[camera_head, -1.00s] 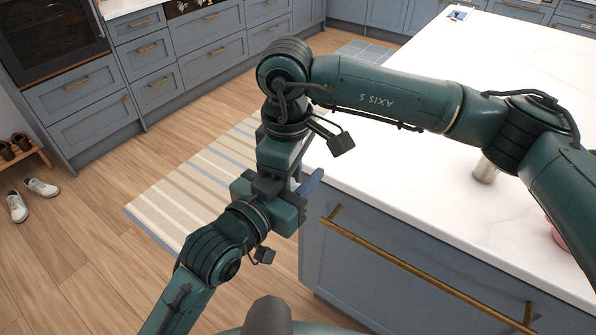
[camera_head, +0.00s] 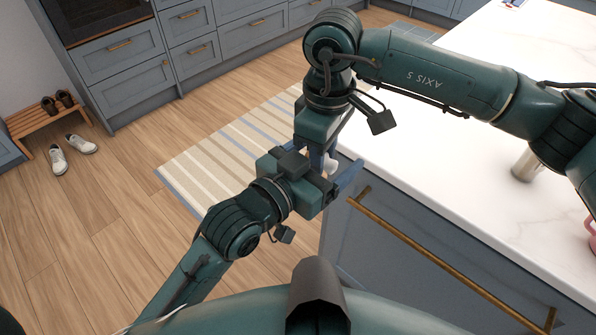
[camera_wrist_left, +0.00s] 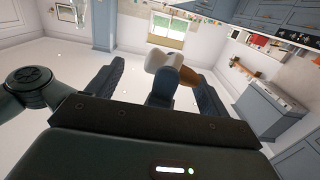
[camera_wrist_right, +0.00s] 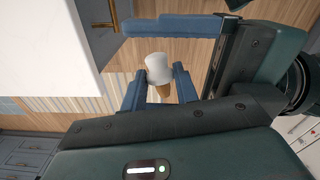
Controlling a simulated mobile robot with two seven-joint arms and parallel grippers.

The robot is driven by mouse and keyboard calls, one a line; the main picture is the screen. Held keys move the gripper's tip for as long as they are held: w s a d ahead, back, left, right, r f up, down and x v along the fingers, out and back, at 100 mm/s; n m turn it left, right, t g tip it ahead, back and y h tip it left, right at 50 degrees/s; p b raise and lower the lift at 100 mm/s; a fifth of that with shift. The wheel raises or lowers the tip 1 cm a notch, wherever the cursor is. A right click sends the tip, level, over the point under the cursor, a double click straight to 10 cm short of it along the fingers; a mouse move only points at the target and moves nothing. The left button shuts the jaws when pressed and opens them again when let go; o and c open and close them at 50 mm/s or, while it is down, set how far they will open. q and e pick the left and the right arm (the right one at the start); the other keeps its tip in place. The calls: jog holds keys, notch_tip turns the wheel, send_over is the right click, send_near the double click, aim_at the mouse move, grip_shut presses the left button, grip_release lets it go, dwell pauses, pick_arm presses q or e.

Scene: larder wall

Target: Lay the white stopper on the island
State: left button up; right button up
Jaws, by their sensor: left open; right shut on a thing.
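The white stopper (camera_wrist_right: 159,68), a white cap with a cork-coloured lower part, is between the blue fingers of my right gripper (camera_wrist_right: 160,85), which is shut on it. It also shows in the left wrist view (camera_wrist_left: 163,61), and as a small white patch in the head view (camera_head: 330,166), mostly hidden by the grippers. My left gripper (camera_head: 338,180) is open, its fingers spread to either side of the stopper and the right gripper's fingers. Both grippers are close together beside the near left edge of the island (camera_head: 450,170), which has a white marble top.
A metal cylinder (camera_head: 527,165) and a pink item (camera_head: 591,235), cut off by the frame, stand on the island's right part. The middle of the top is largely clear beneath my right arm. A brass handle (camera_head: 440,255) runs along the island's front. A striped rug (camera_head: 225,150) lies on the floor.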

jog(key=shift+s+d+r, duration=0.1)
jog(key=shift+r, duration=0.1)
pick_arm(q)
jog(key=v, duration=1)
pick_arm(e)
jog(key=s+d+r+m, duration=0.5)
jog(key=d+r+m, duration=0.3)
jog(key=r, duration=0.1)
pick_arm(q)
jog(key=shift+s+a, duration=0.1)
jog(key=shift+a, duration=0.05)
jog(key=shift+c, duration=0.2)
jog(key=w+a+r+n+g+h, duration=0.1)
jog(key=w+a+r+n+g, duration=0.4)
jog(key=n, duration=0.8)
jog(key=w+a+r+n+g+h, duration=0.15)
jog(key=w+r+n+g, duration=0.25)
jog(key=r+n+g, duration=0.6)
jog(key=d+f+n+t, duration=0.2)
jog(key=d+f, duration=0.4)
jog(key=d, duration=0.5)
jog(key=shift+w+d+t, duration=0.15)
jog(key=shift+w+t, duration=0.15)
jog(key=shift+t, duration=0.1)
pick_arm(e)
jog(key=w+a+m, duration=0.4)
jog(key=w+a, duration=0.3)
jog(key=a, duration=0.3)
jog(key=shift+a+m, duration=0.15)
jog(key=shift+m, duration=0.15)
